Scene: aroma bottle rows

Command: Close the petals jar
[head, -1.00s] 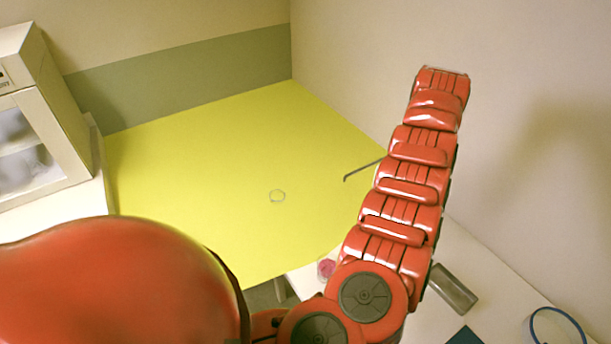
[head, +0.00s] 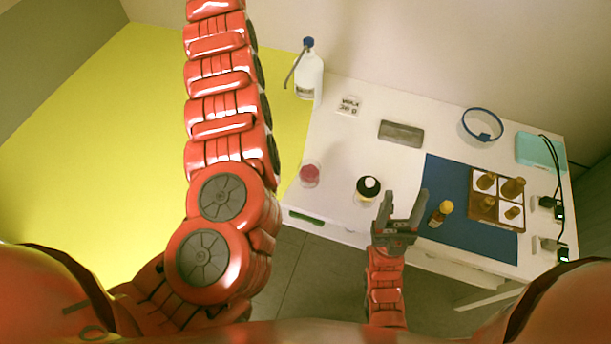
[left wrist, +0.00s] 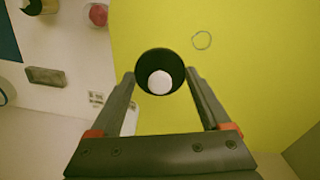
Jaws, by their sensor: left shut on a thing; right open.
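The petals jar (head: 309,175) stands on the white table near its left front corner, with pink contents showing. It also shows at the top of the left wrist view (left wrist: 97,14). My left gripper (left wrist: 161,80) is shut on a round black lid (left wrist: 144,62) with a white disc in its middle. The lid is over the yellow surface, away from the jar. In the head view my left gripper is beyond the top edge. My right gripper (head: 403,206) is open and empty at the table's front edge, right of the jar.
A black-topped jar (head: 367,187) stands between the petals jar and my right gripper. An amber bottle (head: 441,213) stands on the blue mat (head: 470,239), beside a tray of several bottles (head: 508,223). A white bottle (head: 308,77) and a grey block (head: 401,133) stand farther back.

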